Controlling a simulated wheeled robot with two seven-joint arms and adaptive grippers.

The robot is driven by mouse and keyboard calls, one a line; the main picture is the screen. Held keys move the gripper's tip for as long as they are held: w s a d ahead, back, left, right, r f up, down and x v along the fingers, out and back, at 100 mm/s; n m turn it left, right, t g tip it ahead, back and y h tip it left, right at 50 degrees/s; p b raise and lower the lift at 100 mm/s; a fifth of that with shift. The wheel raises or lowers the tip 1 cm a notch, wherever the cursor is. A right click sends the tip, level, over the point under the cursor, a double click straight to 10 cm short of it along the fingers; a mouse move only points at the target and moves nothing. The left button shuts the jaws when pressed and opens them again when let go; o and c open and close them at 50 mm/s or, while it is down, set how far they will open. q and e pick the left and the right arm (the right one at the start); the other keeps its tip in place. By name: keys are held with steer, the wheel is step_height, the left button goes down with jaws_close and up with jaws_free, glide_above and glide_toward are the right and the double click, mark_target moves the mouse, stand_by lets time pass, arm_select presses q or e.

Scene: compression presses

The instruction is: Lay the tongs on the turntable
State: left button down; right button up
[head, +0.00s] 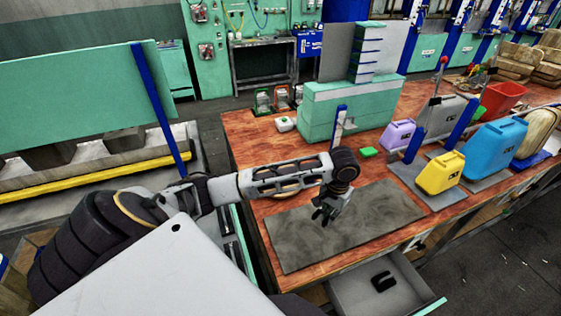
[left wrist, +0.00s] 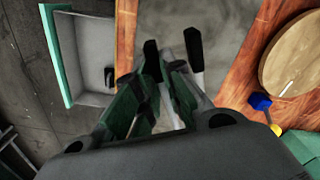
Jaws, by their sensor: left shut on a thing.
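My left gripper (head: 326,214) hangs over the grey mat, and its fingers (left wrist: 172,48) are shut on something. A thin pale piece (left wrist: 198,82) shows by the fingers in the left wrist view. It seems to be part of the tongs; the fingers hide most of it, so I cannot tell their full shape. A round wooden disc (left wrist: 297,55), which looks like the turntable, lies on the bench to the right of the fingers in the left wrist view, apart from them. In the head view my left arm covers most of it. My right gripper is not in view.
The grey mat (head: 378,214) is bare around the gripper. An open drawer (head: 350,291) with a small black item juts out below the bench edge. Yellow (head: 440,174) and blue (head: 494,146) jugs stand to the right. A blue-and-yellow tool (left wrist: 263,104) lies near the disc.

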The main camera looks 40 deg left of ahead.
arm_select(q)
steer(key=shift+d, duration=0.15)
steer(key=shift+w+a+f+b, duration=0.15)
steer(key=shift+a+f+b, duration=0.1)
steer(key=shift+b, duration=0.2)
steer(key=shift+a+b, duration=0.15)
steer(key=shift+b, duration=0.15)
steer(key=w+a+f+n+b, duration=0.1)
steer(key=w+a+b, duration=0.2)
steer(key=a, duration=0.8)
steer(key=w+a+f+n+b, duration=0.1)
steer(key=w+a, duration=0.4)
steer(key=a, duration=0.7)
steer(key=n+b, duration=0.1)
steer(key=b, duration=0.1)
steer(key=shift+w+a+f+n+b, duration=0.2)
steer(key=shift+w+f+n+b, duration=0.05)
steer(key=shift+f+n+b, duration=0.1)
steer(key=shift+t, duration=0.3)
